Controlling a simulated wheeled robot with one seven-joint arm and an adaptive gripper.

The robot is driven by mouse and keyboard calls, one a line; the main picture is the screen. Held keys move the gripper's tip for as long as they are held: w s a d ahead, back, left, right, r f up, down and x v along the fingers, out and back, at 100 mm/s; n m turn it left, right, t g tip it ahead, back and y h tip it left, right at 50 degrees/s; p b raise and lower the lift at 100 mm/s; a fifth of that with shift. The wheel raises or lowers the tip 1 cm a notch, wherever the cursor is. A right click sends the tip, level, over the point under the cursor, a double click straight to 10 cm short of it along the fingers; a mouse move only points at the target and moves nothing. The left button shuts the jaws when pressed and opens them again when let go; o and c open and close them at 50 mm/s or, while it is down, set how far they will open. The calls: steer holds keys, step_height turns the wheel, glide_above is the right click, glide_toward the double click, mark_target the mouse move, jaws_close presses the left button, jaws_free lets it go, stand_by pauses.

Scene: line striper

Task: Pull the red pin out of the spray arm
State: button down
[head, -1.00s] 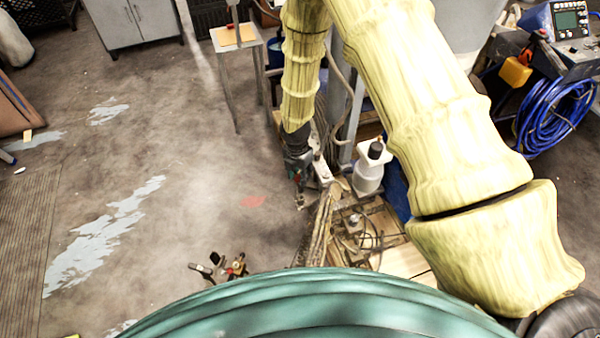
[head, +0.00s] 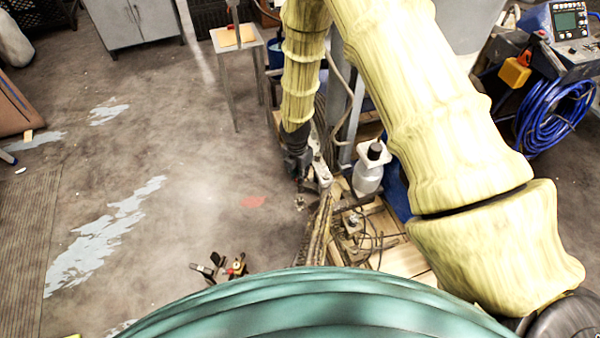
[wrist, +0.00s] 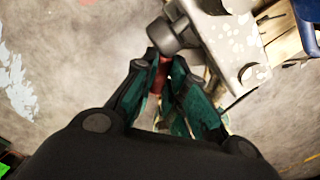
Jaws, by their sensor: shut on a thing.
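The red pin (wrist: 161,78) shows as a small red piece between my fingertips in the wrist view. My gripper (wrist: 164,70) is shut on it, with dark green finger pads on both sides. The spray arm (wrist: 232,45) is a grey, speckled metal piece with a rounded grey knob (wrist: 174,36) just beyond my fingertips. How far the pin sits in the spray arm is hidden by my fingers. In the head view my dark gripper (head: 298,168) is beside the pale end of the spray arm (head: 320,172), and the pin cannot be made out.
A white bottle-like container (head: 368,176) with a dark cap stands right of the spray arm. Coiled blue hose (head: 552,118) hangs at the right. A small metal stand (head: 236,45) is behind.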

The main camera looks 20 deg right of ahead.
steer(key=shift+w+r, duration=0.1)
steer(key=shift+r, duration=0.25)
steer(key=shift+s+a+r+p, duration=0.1)
steer(key=shift+a+r+p, duration=0.05)
steer(key=shift+r+p, duration=1.35)
steer(key=shift+s+a+r+p, duration=0.1)
steer(key=shift+r+p, duration=1.1)
steer(key=shift+r, duration=0.55)
steer(key=shift+f, duration=0.1)
